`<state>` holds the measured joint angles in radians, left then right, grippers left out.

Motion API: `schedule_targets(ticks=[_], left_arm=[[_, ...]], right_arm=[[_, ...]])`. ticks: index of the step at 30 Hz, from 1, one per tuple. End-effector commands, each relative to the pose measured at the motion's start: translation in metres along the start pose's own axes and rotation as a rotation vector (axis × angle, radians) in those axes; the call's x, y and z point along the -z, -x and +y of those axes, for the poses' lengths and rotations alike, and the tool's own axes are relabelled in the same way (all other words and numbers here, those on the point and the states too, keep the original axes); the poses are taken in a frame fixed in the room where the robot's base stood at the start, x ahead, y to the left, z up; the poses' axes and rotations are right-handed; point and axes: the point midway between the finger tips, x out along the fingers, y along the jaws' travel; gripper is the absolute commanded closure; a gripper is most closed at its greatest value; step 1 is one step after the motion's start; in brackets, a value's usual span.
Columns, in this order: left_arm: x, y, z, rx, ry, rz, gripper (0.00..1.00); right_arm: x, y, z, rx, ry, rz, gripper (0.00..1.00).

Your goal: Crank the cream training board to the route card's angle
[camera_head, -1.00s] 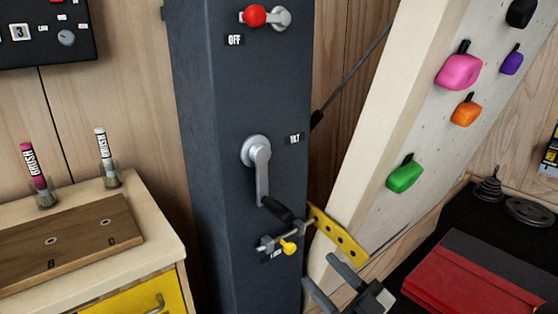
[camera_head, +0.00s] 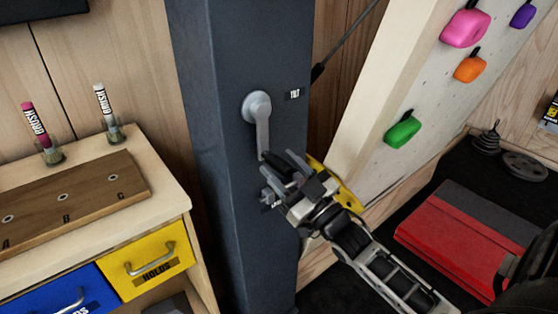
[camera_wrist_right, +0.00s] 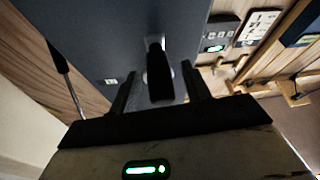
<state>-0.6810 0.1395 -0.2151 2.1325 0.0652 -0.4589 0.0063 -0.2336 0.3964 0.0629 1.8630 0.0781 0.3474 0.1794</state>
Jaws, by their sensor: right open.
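The cream training board (camera_head: 425,105) leans at the right of the head view, with coloured holds on it. The silver crank (camera_head: 262,128) hangs down from its hub on the dark column, beside a TILT label (camera_head: 293,94). My right gripper (camera_head: 290,170) is at the crank's lower end. In the right wrist view, the black crank grip (camera_wrist_right: 158,78) lies between the two open fingers (camera_wrist_right: 161,92), with gaps beside it. My right gripper hides most of the lock fitting below the crank. I cannot identify the route card for sure. My left gripper is out of view.
A yellow perforated strip (camera_head: 348,198) shows behind my right gripper. A workbench with a wooden board (camera_head: 75,200) and brushes stands left, above yellow (camera_head: 150,262) and blue drawers. A red folded mat (camera_head: 450,235) and weights lie right.

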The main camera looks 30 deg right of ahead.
Motion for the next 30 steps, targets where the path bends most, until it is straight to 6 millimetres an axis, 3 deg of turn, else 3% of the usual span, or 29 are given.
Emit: schedule_targets(ticks=[4, 13, 14, 19, 30], left_arm=[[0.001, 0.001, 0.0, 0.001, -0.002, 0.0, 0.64], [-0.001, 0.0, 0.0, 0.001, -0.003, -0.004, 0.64], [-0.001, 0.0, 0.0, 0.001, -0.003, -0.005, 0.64], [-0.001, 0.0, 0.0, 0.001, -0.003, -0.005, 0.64], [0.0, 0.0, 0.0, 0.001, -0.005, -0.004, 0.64]], right_arm=[[0.0, -0.011, 0.0, 0.0, 0.0, 0.0, 0.52], [0.0, -0.013, 0.0, 0.0, 0.0, -0.001, 0.52], [0.0, -0.013, 0.0, 0.0, 0.0, -0.001, 0.55], [0.0, -0.013, 0.0, 0.0, 0.0, -0.001, 1.0], [-0.002, -0.017, 0.0, -0.018, -0.027, -0.002, 1.0]])
